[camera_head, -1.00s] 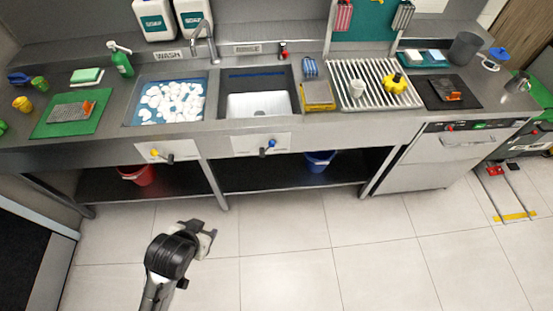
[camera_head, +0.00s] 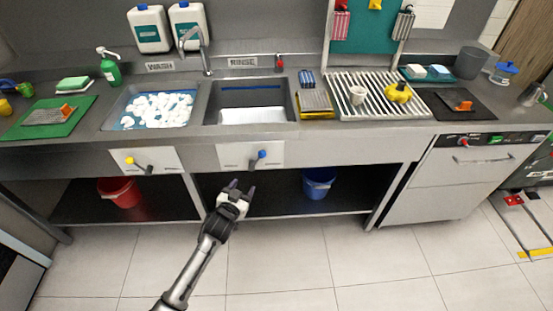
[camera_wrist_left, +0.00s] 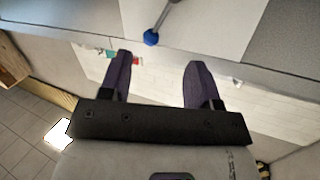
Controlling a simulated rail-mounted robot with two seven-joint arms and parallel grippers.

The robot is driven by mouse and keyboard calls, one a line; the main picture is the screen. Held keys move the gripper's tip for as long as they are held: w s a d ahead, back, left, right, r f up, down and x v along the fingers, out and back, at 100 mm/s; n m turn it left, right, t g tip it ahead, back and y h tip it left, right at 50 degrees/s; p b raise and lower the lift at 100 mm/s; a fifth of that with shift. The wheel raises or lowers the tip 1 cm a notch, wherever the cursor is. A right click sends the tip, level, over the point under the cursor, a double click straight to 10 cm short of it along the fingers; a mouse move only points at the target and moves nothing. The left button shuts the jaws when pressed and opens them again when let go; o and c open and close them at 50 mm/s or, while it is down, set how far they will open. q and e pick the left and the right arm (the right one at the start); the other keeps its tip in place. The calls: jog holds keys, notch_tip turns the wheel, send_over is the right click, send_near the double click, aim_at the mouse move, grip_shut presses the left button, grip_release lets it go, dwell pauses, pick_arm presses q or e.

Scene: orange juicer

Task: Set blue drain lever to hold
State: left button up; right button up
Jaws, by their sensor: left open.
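The blue drain lever (camera_head: 258,158) is on a white plate (camera_head: 236,156) on the counter front, below the rinse sink (camera_head: 250,101). Its blue ball knob points up and to the right in the head view. In the left wrist view the blue knob (camera_wrist_left: 151,37) is beyond the fingertips, above and between them. My left gripper (camera_head: 239,187) is open and empty, a little below and left of the lever, apart from it. Its two dark fingers (camera_wrist_left: 158,70) show spread in the wrist view. My right gripper is not in view.
A yellow-knobbed lever (camera_head: 131,161) is on another plate to the left, under the wash sink (camera_head: 157,108). A red bucket (camera_head: 121,191) and a blue bucket (camera_head: 318,182) stand on the lower shelf. The floor in front is clear.

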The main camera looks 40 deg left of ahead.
aim_at(261, 157)
pick_arm(q)
jog(key=w+b, duration=0.1)
jog(key=w, duration=0.3)
jog(key=w+a+r+t+b, duration=0.1)
jog(key=w, duration=0.4)
jog(key=w+a+r+t+b, duration=0.1)
jog(key=w+b, duration=0.1)
jog(key=w, duration=0.2)
jog(key=shift+w+a+r+h, duration=0.2)
jog(key=shift+w+h, duration=0.2)
jog(key=shift+c, duration=0.5)
grip_shut()
